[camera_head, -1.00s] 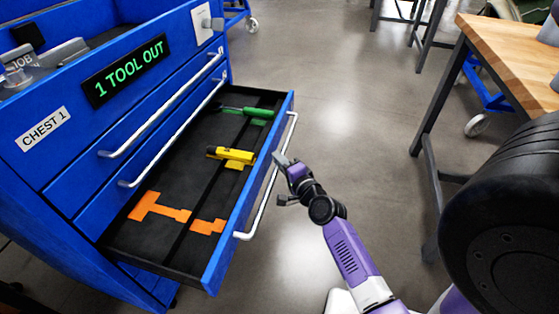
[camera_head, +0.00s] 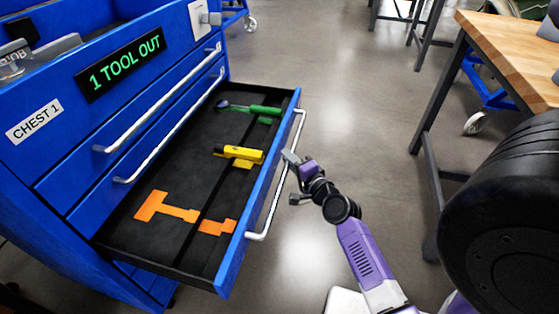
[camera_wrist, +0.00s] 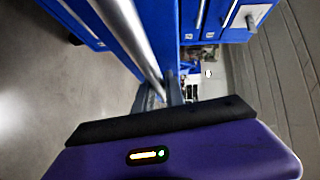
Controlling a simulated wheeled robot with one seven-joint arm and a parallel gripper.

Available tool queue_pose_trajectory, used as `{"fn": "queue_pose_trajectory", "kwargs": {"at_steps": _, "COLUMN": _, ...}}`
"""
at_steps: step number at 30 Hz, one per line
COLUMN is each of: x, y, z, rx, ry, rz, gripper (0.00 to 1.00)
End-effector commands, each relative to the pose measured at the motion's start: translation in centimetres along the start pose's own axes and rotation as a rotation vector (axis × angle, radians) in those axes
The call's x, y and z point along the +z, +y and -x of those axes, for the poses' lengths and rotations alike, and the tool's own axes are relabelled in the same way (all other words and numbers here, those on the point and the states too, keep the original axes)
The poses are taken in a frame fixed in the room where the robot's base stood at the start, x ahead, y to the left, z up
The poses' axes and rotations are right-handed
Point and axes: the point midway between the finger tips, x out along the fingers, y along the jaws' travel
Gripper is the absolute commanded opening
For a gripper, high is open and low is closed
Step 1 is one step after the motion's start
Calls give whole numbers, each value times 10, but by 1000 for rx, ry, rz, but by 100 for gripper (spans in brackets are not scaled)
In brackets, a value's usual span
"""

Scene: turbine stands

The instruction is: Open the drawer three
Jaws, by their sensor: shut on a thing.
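The blue tool chest (camera_head: 60,150) fills the left of the head view. Its third drawer down (camera_head: 236,250) stands pulled out, showing a dark liner. In it lie a green-handled tool (camera_head: 255,110), a yellow tool (camera_head: 240,154) and an orange T-shaped patch (camera_head: 166,208). My gripper (camera_head: 291,176) is shut on the silver bar handle (camera_head: 276,190) on the drawer's front. In the wrist view the handle (camera_wrist: 130,35) runs down to the fingers (camera_wrist: 172,92). The exact contact is partly hidden there.
Two shut drawers with silver handles (camera_head: 160,100) sit above the open one. A display on the chest (camera_head: 124,65) reads "1 TOOL OUT", and a label reads "CHEST 1". A wooden-topped bench (camera_head: 515,50) stands at the right. Grey floor (camera_head: 340,80) lies clear between.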

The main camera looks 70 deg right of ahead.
Motion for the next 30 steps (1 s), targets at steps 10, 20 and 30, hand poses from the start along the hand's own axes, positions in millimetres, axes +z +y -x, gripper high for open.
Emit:
{"fn": "queue_pose_trajectory", "kwargs": {"at_steps": 10, "x": -22, "y": 8, "z": 23, "rx": 2, "ry": 0, "rz": 1, "gripper": 0}}
{"fn": "queue_pose_trajectory", "kwargs": {"at_steps": 20, "x": -22, "y": 7, "z": 22, "rx": 2, "ry": -1, "rz": 1, "gripper": 36}}
{"fn": "queue_pose_trajectory", "kwargs": {"at_steps": 30, "x": -22, "y": 7, "z": 24, "rx": 1, "ry": 0, "rz": 1, "gripper": 36}}
